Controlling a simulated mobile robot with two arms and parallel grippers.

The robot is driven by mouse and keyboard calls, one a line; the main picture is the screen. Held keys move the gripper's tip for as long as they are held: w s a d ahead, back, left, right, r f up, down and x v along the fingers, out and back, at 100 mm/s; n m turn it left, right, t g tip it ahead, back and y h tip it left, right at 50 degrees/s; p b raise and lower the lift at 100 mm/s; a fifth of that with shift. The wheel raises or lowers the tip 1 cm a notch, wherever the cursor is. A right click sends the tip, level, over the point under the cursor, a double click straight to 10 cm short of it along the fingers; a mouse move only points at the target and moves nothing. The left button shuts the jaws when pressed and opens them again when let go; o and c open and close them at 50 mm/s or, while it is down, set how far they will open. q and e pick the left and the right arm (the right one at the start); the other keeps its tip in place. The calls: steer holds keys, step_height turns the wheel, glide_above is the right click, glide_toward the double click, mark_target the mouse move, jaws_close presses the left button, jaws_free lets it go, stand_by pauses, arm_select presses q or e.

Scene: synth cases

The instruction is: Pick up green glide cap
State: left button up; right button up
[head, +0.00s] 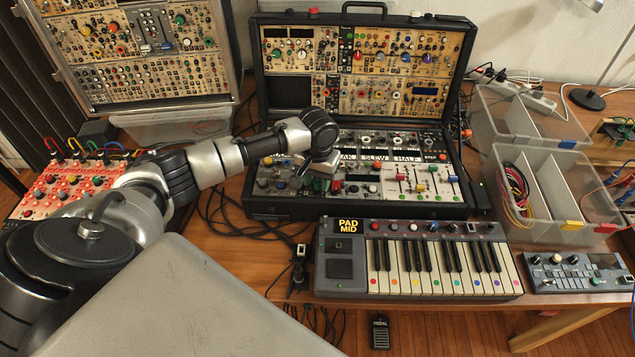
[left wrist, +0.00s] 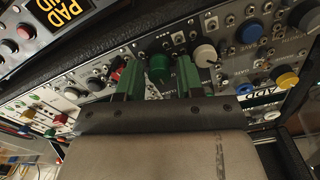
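A round dark green cap (left wrist: 160,68) sits on the synth panel in the left wrist view. My left gripper (left wrist: 157,75) has green fingers, one on each side of this cap, with narrow gaps visible. The fingers are open, and I cannot tell how far down beside the cap they reach. In the head view my left gripper (head: 318,184) is over the lower left part of the open black synth case (head: 360,211). The cap cannot be made out there behind the wrist and gripper. My right gripper is in neither view.
A white knob (left wrist: 205,56) stands close to the right finger; blue and yellow knobs are further right. The keyboard (head: 420,265) lies in front of the case. Patch cables (head: 235,215) lie to its left. Clear bins (head: 550,190) stand at the right.

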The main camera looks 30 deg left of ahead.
arm_select(q)
steer(key=shift+c, duration=1.3)
jaws_close()
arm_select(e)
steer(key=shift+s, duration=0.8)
arm_select(q)
steer(key=shift+r, duration=0.15)
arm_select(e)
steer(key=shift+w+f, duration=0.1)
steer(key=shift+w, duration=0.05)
